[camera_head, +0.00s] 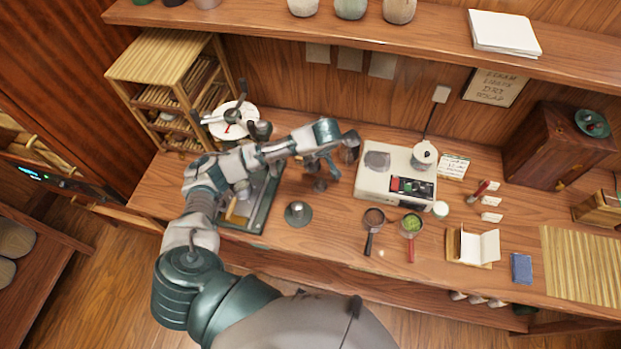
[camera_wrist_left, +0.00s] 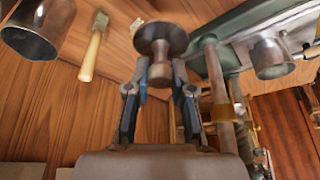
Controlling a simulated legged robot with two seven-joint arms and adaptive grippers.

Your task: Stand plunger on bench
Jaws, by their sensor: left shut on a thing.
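My left gripper (camera_wrist_left: 158,92) is shut on the stem of the plunger (camera_wrist_left: 161,40), which has a pale brownish handle and a dark round disc at its far end. In the head view my left gripper (camera_head: 322,163) is over the bench (camera_head: 335,232), left of the white machine. The plunger shows there only as a small dark shape (camera_head: 320,186) below the fingers. I cannot tell whether its disc touches the bench. My right gripper is not in view.
The green press (camera_head: 262,205) stands left, with a wooden mallet (camera_wrist_left: 92,45) near it. A dark flanged piece (camera_head: 298,214) sits in front of the gripper. Bare bench lies between.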

